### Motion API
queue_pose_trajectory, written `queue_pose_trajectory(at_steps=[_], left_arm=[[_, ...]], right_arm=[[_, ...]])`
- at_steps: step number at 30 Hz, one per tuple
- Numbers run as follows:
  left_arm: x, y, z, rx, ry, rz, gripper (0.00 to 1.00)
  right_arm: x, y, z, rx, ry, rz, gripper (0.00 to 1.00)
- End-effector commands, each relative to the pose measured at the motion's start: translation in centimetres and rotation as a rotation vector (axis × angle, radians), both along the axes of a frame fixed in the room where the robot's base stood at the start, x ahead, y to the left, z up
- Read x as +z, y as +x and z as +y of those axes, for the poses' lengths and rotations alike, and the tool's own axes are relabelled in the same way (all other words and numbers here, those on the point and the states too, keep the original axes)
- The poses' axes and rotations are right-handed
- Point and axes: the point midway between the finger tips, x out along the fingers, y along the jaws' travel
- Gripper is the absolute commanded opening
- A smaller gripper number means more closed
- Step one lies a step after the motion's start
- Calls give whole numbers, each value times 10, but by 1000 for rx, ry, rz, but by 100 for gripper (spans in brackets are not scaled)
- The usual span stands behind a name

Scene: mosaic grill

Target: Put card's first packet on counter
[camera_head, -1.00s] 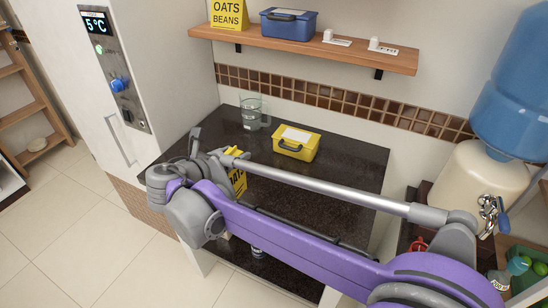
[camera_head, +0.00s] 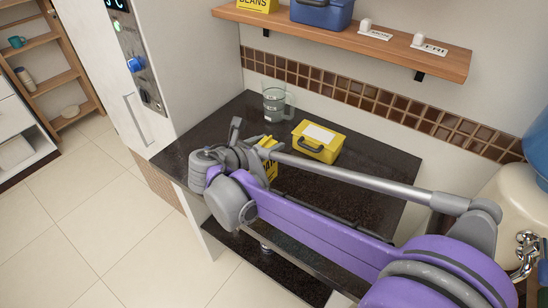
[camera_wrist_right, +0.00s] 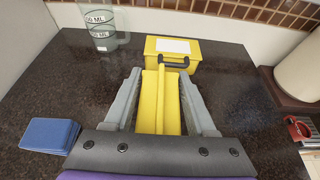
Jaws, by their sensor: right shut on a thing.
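My right gripper (camera_head: 258,158) is over the dark counter (camera_head: 350,195). It is shut on a yellow packet (camera_head: 271,171) with dark lettering, mostly hidden behind the gripper in the head view. In the right wrist view the packet (camera_wrist_right: 159,105) stands upright between the two grey fingers (camera_wrist_right: 158,78). I cannot tell whether its bottom touches the counter. No card that I can read for the packet order shows. My left gripper is not in view.
A flat blue item (camera_wrist_right: 50,135) lies left in the wrist view. A wooden shelf (camera_head: 350,40) hangs above.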

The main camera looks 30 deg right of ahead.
Motion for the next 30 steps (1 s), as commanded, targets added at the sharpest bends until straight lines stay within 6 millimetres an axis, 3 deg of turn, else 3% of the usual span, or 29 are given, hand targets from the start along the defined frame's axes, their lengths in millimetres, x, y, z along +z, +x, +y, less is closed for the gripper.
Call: queue_pose_trajectory(at_steps=[12,24,25,30], left_arm=[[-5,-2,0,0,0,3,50],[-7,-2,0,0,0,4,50],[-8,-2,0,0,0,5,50],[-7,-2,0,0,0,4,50]], right_arm=[[-50,0,0,0,-1,0,0],[-56,0,0,0,-1,0,0],[-57,0,0,0,0,0,58],[-56,0,0,0,0,0,86]])
